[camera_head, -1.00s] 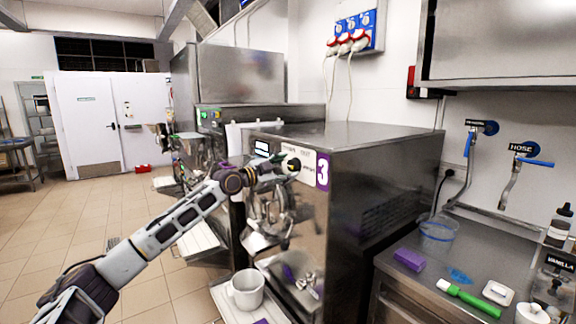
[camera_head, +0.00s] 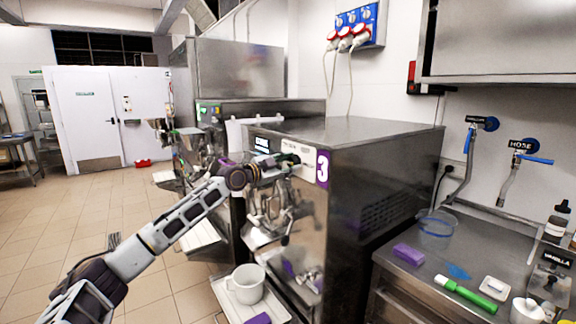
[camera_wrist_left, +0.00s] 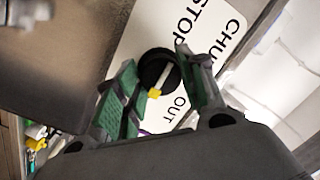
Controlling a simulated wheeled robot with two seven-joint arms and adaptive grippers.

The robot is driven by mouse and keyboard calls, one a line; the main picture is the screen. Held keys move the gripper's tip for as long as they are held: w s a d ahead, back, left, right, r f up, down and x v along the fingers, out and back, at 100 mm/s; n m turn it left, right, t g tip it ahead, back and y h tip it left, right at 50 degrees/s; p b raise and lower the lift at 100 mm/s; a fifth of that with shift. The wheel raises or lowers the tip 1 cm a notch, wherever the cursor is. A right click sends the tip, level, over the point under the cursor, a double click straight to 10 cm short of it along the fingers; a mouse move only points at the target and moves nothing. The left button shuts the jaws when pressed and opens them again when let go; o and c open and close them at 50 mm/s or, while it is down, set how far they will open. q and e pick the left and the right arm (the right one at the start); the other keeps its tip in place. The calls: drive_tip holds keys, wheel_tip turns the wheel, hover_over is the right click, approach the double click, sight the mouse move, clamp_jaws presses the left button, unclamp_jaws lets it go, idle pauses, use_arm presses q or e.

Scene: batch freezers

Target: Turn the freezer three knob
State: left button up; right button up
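Freezer three (camera_head: 350,185) is the steel machine with the purple "3" label, in the middle of the head view. My left gripper (camera_head: 290,162) is at its front panel, beside the label, and mostly covers the knob there. In the left wrist view the black round knob (camera_wrist_left: 152,66) has a white pointer with a yellow tip. It sits on a white panel lettered "STOP", "CHURN" and "OUT". The two green-padded fingers of the left gripper (camera_wrist_left: 160,75) are apart, one on each side of the knob; I see no clear contact. My right gripper is out of view.
A white jug (camera_head: 246,285) stands on a tray (camera_head: 222,292) below the freezer's front. Another freezer (camera_head: 240,75) stands behind, to the left. The right counter holds a purple sponge (camera_head: 409,254), a clear tub (camera_head: 436,232) and a green marker-like item (camera_head: 466,294).

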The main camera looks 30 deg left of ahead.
use_arm(q)
drive_tip(key=shift+c, duration=1)
